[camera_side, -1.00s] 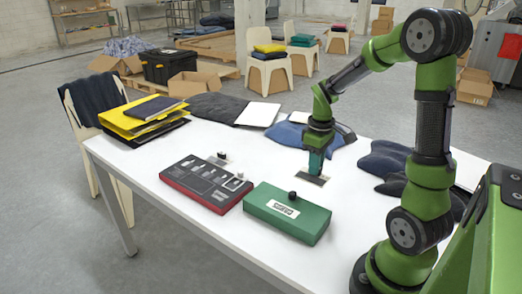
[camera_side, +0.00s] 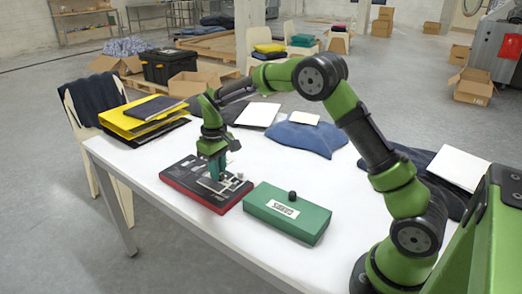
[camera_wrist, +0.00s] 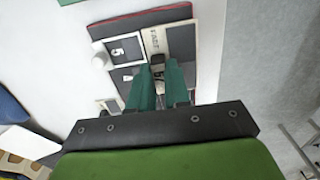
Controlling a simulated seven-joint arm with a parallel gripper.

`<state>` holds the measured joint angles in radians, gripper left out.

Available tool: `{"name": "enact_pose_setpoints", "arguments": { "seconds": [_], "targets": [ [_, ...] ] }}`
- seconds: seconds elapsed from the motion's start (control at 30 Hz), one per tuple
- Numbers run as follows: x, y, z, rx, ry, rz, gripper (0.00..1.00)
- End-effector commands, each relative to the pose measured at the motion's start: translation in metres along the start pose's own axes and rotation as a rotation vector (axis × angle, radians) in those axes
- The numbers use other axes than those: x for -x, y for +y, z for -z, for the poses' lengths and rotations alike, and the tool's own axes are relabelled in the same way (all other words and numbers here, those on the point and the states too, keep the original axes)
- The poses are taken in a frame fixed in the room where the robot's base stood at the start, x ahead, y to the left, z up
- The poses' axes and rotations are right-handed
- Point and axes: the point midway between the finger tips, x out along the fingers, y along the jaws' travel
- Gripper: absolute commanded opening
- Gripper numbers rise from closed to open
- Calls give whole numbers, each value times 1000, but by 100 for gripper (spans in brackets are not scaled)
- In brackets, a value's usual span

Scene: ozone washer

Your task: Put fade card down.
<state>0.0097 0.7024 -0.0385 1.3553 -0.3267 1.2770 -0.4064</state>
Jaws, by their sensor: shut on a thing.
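My gripper (camera_side: 217,173) is at the red-edged dark board (camera_side: 178,182) on the white table, pointing down. In the wrist view its teal fingers (camera_wrist: 158,70) are shut on a small dark knob on the fade card (camera_wrist: 181,42), a dark panel with a pale lettered strip. The card is over the board, which shows its red edge (camera_wrist: 140,21) behind. The side view shows the card's pale edge (camera_side: 207,184) below the fingers. I cannot tell whether the card touches the board. The fingers hide part of it.
A green case (camera_side: 287,214) with a black knob stands just right of the board. Yellow folders (camera_side: 137,118) are at the table's far left. Dark blue cloth (camera_side: 308,138) and a white sheet (camera_side: 258,114) lie at the back.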

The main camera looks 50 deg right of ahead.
Motion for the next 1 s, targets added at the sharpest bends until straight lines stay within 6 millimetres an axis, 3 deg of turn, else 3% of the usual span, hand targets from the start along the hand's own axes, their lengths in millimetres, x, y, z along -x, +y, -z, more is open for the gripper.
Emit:
{"name": "enact_pose_setpoints", "arguments": {
  "seconds": [0.2,0.5,0.9,1.0],
  "targets": [
    [-5,2,40,0,0,0,0],
    [-8,4,77,1,0,-2,0],
    [-9,4,92,1,1,0,0],
    [-24,4,91,2,-4,0,0]
  ]
}}
